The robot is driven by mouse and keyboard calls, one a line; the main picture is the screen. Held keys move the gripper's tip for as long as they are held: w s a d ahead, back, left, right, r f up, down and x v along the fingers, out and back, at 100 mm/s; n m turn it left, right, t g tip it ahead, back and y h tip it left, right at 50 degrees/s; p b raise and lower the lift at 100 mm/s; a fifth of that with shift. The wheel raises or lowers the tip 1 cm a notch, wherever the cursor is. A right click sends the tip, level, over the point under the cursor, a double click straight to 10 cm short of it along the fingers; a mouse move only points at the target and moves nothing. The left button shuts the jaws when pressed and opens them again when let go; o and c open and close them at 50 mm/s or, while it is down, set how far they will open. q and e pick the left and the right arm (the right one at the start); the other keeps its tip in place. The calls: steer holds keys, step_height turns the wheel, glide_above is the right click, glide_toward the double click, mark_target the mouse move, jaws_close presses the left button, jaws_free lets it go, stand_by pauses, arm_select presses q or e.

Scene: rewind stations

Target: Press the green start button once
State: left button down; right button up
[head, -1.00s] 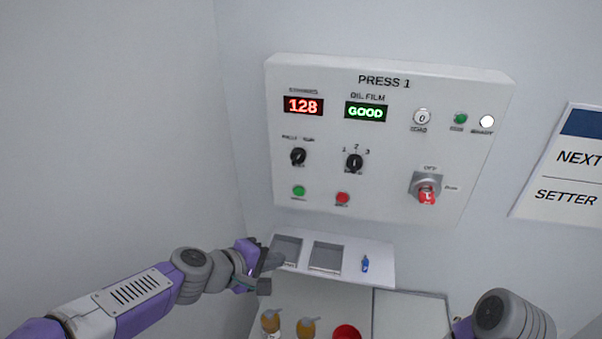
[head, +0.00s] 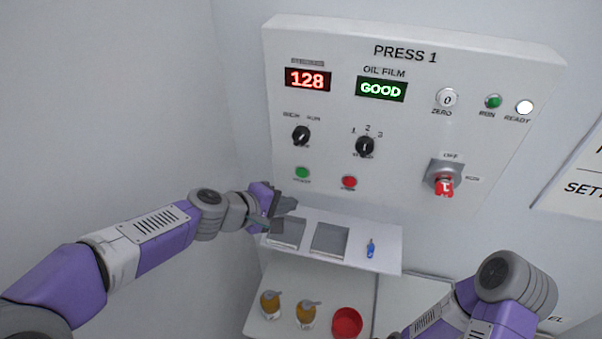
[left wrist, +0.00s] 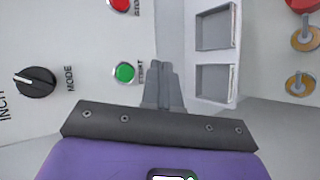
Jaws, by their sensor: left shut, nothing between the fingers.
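The green start button (head: 302,173) is at the lower left of the white PRESS 1 panel (head: 400,40). It also shows in the left wrist view (left wrist: 124,72), left of my fingertips, with the word START beside it. My left gripper (head: 287,204) is shut and empty, below and slightly left of the button and above the shelf's left end. In the left wrist view its closed fingers (left wrist: 160,75) appear beside the button, with a visible gap in the picture. The right arm enters at the lower right of the head view, but its gripper is not visible.
A red button (head: 349,183) is right of the green one, with black knobs (head: 301,136) above. A shelf (head: 385,240) with two square recesses and a small blue item (head: 370,249) juts out below.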

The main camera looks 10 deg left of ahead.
mark_target(302, 173)
arm_select(q)
steer(key=w, duration=0.6)
steer(key=shift+w+p, duration=0.3)
steer(key=shift+p, duration=0.05)
steer(key=shift+d, duration=0.1)
stand_by(1.6)
steer(key=shift+w, duration=0.45)
steer(key=shift+w, duration=0.35)
stand_by(0.7)
steer(key=shift+s, duration=0.8)
